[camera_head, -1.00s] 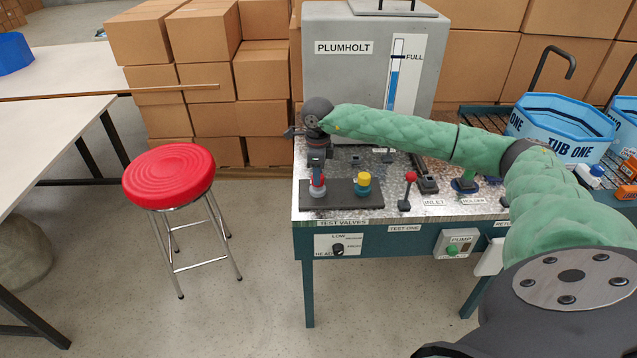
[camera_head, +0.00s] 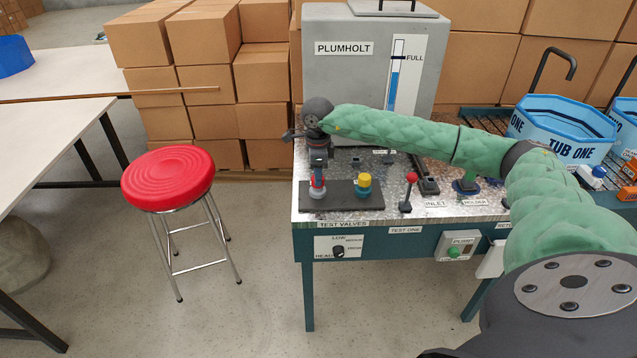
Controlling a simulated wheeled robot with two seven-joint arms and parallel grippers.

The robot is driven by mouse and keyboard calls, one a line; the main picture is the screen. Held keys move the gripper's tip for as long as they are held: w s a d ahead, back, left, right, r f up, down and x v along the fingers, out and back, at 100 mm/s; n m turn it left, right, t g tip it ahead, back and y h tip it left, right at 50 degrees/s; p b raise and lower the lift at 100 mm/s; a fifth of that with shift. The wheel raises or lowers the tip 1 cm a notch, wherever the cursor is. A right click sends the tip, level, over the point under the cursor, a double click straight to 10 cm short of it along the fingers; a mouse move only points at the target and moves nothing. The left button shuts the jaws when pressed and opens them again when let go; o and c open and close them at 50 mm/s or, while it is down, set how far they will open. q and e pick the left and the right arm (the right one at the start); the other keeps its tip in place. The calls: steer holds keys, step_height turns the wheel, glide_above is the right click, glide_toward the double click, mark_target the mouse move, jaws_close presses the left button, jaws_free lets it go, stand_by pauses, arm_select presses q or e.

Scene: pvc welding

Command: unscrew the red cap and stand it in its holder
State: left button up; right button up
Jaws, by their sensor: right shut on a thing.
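The red cap (camera_head: 317,181) sits low on the black test valve board (camera_head: 343,204), at the board's left end, above a grey base. My right gripper (camera_head: 318,168) points down over it from the end of my green arm and is shut on the red cap; its fingertips are small and partly hidden. A yellow-topped valve (camera_head: 364,181) stands on the board to the right. My left gripper is not in view.
The metal bench (camera_head: 395,217) carries a red-knobbed lever (camera_head: 409,188) and a grey PLUMHOLT tank (camera_head: 350,60) behind. Blue TUB ONE (camera_head: 560,130) stands at the right. A red stool (camera_head: 168,177) stands on open floor at the left.

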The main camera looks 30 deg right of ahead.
steer(key=shift+n+b, duration=2)
steer(key=shift+n, duration=1)
steer(key=shift+n+b, duration=1.65)
steer(key=shift+n, duration=1.25)
steer(key=shift+r, duration=0.7)
steer(key=shift+r+p, duration=0.4)
steer(key=shift+r, duration=0.55)
steer(key=shift+r, duration=0.6)
step_height(320, 180, up, 4)
steer(key=p, duration=0.2)
steer(key=w+d+f+b, duration=0.1)
steer(key=w+d, duration=0.3)
steer(key=w, duration=0.3)
steer(key=w+d+f+b, duration=0.1)
steer(key=w+d+f, duration=0.1)
steer(key=w+d, duration=0.2)
steer(key=w, duration=0.3)
steer(key=shift+d+b, duration=0.3)
steer(key=shift+d, duration=0.05)
